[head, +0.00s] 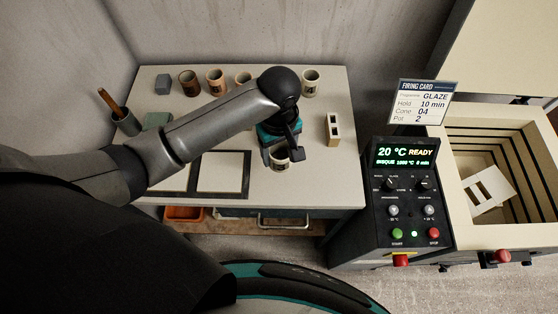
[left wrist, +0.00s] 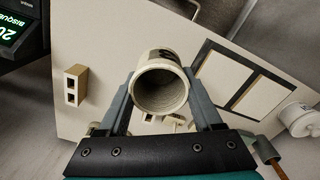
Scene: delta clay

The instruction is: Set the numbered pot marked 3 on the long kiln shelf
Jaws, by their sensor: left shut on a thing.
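My left gripper (head: 283,150) is shut on a cream pot (head: 281,160) over the front of the worktable. In the left wrist view the pot (left wrist: 161,88) sits between the two fingers, its open mouth facing the camera. A dark mark shows on its wall, but I cannot read the number surely. A pale slab with slots (head: 490,188) lies in the open kiln (head: 447,190) at the right; I cannot tell whether it is the long kiln shelf. My right gripper is not in view.
Several pots, including a brown one (head: 188,84) and a cream one (head: 311,84), stand along the table's back. Two dark-framed pale panels (head: 220,172) lie at the front. A slotted block (head: 333,127) stands at right. The control box (head: 405,195) stands between table and kiln; the firing card (head: 422,102) reads Pot 2.

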